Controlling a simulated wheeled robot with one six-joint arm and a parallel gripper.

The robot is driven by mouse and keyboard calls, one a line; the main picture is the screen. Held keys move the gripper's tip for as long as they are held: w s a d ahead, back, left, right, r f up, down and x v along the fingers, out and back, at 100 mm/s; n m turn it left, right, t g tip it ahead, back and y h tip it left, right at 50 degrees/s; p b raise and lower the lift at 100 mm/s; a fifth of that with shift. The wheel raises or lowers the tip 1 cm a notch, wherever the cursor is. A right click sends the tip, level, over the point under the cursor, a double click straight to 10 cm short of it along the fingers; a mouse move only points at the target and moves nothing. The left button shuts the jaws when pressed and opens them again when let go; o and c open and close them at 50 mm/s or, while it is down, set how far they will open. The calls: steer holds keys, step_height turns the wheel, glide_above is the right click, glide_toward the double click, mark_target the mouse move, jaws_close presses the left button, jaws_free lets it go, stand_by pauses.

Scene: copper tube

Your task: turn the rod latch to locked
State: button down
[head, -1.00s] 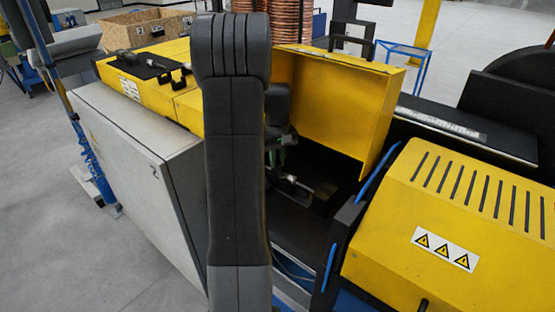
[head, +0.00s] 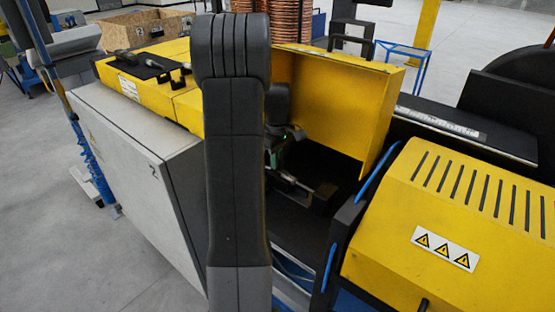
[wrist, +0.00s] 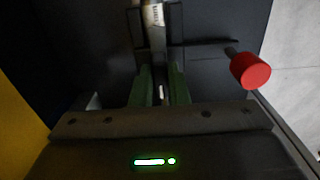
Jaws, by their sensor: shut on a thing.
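The rod latch (wrist: 154,14) shows as a bright metal rod in a dark bracket at the top centre of the wrist view. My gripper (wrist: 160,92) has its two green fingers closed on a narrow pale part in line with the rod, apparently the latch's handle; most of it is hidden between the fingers. In the head view my gripper (head: 277,156) is down inside the machine's open bay, partly hidden by my arm. A small metallic part of the latch (head: 289,179) shows just below it. I cannot read the latch's turn position.
A red knob (wrist: 250,70) on a thin stem stands to the right of my fingers in the wrist view. The raised yellow cover (head: 335,105) walls the bay's far side. A yellow vented housing (head: 455,215) stands right, a grey cabinet (head: 135,180) left.

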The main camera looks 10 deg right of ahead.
stand_by(0.3)
steer(key=c, duration=1.4)
jaws_free()
step_height(320, 180, up, 8)
steer(key=shift+f+b, duration=0.2)
steer(key=shift+b, duration=0.25)
